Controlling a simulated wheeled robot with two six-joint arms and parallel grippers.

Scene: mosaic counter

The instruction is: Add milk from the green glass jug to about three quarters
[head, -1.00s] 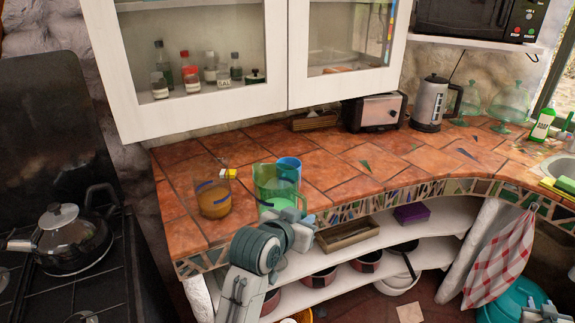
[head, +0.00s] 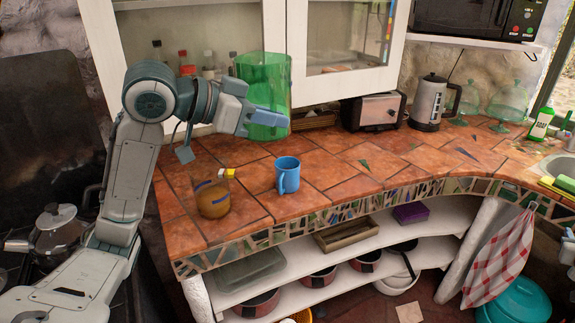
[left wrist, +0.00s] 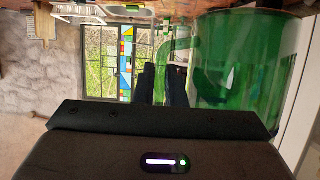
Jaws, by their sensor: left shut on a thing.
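My left gripper (head: 262,115) is shut on the green glass jug (head: 268,72). It holds the jug in the air, roughly upright, above the back of the counter and in front of the wall cabinet. The jug also fills the right of the left wrist view (left wrist: 240,65); I cannot make out the milk level. A blue mug (head: 287,174) stands upright on the tiles, below and apart from the jug. Its inside cannot be judged from here. A sliver of my right arm's end (head: 568,250) shows at the right edge; its fingers are not clear.
A toaster (head: 374,109) and kettle (head: 428,102) stand further back. The white cabinet (head: 195,115) hangs close behind the jug. The tiles right of the mug are clear.

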